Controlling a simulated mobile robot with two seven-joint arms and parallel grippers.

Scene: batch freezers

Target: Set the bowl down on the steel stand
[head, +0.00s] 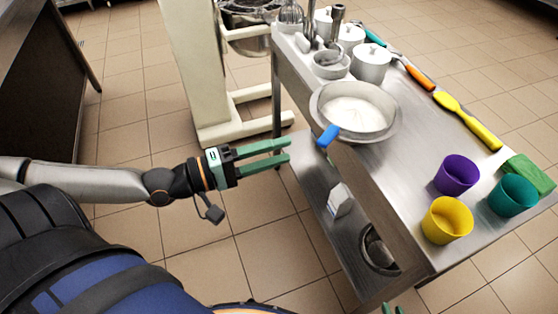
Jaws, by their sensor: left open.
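The bowl (356,132) is a wide steel bowl with white contents. It sits upright near the left edge of the steel stand (405,175), with its rim close to the edge. A blue piece (327,136) shows at the bowl's left rim. My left gripper (288,151) has green fingers held apart with nothing between them. It is left of the bowl, off the stand's edge and clear of the blue piece. Only small green tips of my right gripper (392,309) show at the bottom edge; the rest is cut off.
Purple (456,174), yellow (446,219) and teal (512,195) cups stand at the stand's near end. A yellow spatula (466,120) and green cloth (528,174) lie along the right. Lidded pots (371,64) stand behind the bowl. A cream machine (200,80) stands on the floor behind.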

